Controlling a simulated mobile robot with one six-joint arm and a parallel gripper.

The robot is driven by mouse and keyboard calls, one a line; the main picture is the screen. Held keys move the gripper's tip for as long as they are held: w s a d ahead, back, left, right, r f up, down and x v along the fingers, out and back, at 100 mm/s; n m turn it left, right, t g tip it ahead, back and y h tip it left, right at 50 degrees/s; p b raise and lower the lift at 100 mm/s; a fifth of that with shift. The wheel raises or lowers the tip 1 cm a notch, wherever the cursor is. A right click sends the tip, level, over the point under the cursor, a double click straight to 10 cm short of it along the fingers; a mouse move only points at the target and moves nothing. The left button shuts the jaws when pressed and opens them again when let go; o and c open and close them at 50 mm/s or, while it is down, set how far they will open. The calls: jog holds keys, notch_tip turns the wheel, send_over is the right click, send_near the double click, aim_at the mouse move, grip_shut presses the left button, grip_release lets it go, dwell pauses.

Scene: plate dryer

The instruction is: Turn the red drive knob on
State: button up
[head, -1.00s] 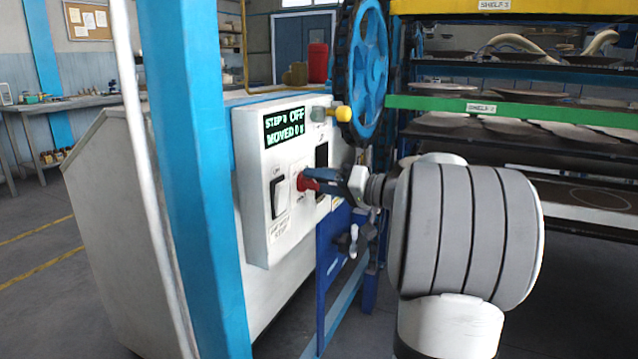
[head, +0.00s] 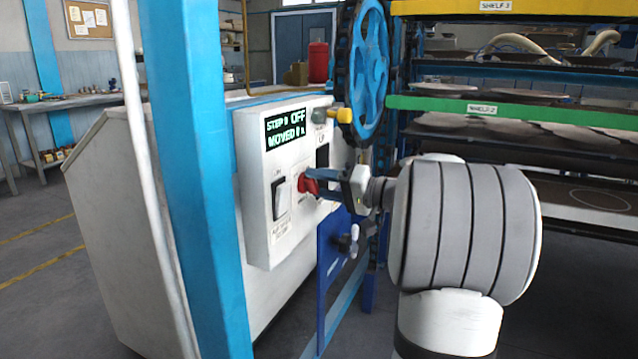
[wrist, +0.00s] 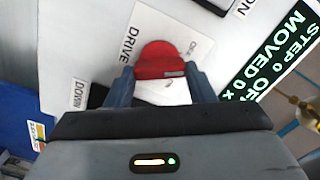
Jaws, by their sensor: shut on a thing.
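The red drive knob (head: 309,182) sits on the front of the white control box (head: 255,235). In the wrist view the red knob (wrist: 160,60) lies between my two blue-grey fingers, beside a label reading DRIVE. My gripper (head: 314,178) is shut on the knob; it also shows in the wrist view (wrist: 160,78). The display (head: 285,128) reads STEP 0 OFF and MOVED 0, with the last character unclear. The knob's pointer mark is too small to read with certainty.
A white rocker switch (head: 279,198) is left of the knob. A yellow-tipped lever (head: 338,113) and a blue wheel (head: 365,75) are above right. A blue post (head: 195,180) stands in front at left. Shelves with plates (head: 545,106) are at right.

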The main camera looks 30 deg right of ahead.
jog(key=m+p, duration=0.5)
jog(key=m, duration=0.2)
jog(key=m+p, duration=0.5)
jog(key=m, duration=0.2)
jog(key=shift+d+f, duration=0.15)
jog(key=shift+f+m+p, duration=0.2)
jog(key=shift+m+p, duration=0.4)
jog(key=shift+s+f, duration=0.1)
jog(key=shift+f, duration=0.05)
jog(key=o, duration=0.8)
jog(key=shift+c, duration=0.2)
jog(key=shift+o, duration=1.1)
